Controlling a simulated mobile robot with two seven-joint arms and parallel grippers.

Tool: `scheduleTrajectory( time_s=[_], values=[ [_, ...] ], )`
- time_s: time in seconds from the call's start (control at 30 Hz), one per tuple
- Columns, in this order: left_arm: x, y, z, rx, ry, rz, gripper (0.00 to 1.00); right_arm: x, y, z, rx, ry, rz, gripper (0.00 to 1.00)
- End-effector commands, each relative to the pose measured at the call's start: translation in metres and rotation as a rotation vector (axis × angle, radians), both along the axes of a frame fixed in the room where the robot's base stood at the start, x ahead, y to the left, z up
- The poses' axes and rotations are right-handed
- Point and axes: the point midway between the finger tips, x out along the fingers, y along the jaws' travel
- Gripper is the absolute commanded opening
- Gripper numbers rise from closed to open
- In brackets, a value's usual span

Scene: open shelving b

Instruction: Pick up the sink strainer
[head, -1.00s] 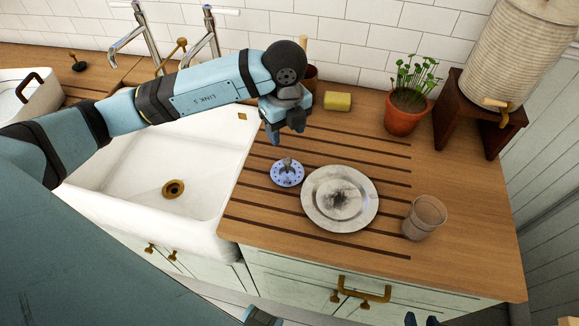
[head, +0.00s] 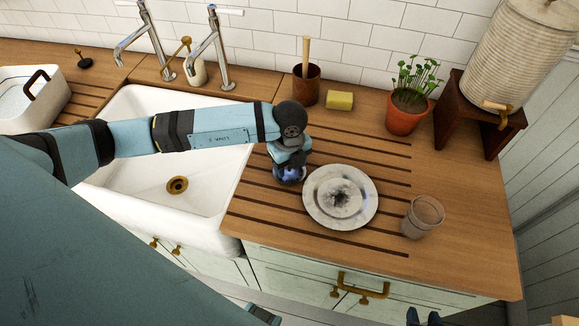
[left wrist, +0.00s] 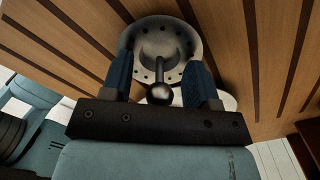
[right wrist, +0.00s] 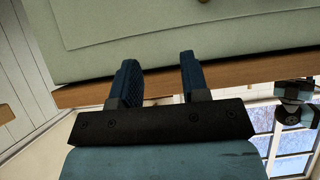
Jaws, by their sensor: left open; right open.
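The sink strainer (left wrist: 160,52) is a round metal disc with holes round its rim and a ball-topped knob standing up from its middle. It lies on the grooved wooden drainboard, left of the plate. In the head view my left gripper (head: 288,177) is directly over the strainer (head: 290,180) and hides most of it. In the left wrist view my left gripper (left wrist: 160,88) is open, with one finger on each side of the knob; I cannot tell whether they touch the disc. My right gripper (right wrist: 158,80) is open and empty, away from the counter top.
A stained plate (head: 350,218) lies just right of the strainer, with a glass (head: 422,217) beyond it. A yellow sponge (head: 339,100), a brown pot (head: 306,88) and a potted plant (head: 405,117) stand behind. The white sink (head: 140,199) is to the left.

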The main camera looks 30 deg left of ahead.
Motion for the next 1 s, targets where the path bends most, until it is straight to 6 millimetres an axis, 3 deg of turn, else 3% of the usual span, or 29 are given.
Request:
scheduleTrajectory(
  time_s=[0.17, 0.4, 0.77, 1.0],
  values=[
    [0.000, 0.000, 0.000, 0.000, 0.000, 0.000, 0.52, 0.000, 0.001, 0.000, 0.001, -0.001, 0.001, 0.42],
    [0.000, 0.000, 0.000, 0.000, 0.000, 0.000, 0.00, 0.000, 0.001, 0.000, 0.001, -0.001, 0.002, 0.42],
    [0.000, 0.000, 0.004, 0.000, -0.001, 0.000, 0.00, 0.000, 0.001, 0.000, 0.001, -0.001, 0.002, 0.42],
    [0.000, 0.000, 0.033, -0.001, -0.003, -0.001, 0.00, 0.000, 0.001, -0.004, 0.001, -0.001, 0.001, 0.42]
  ],
)
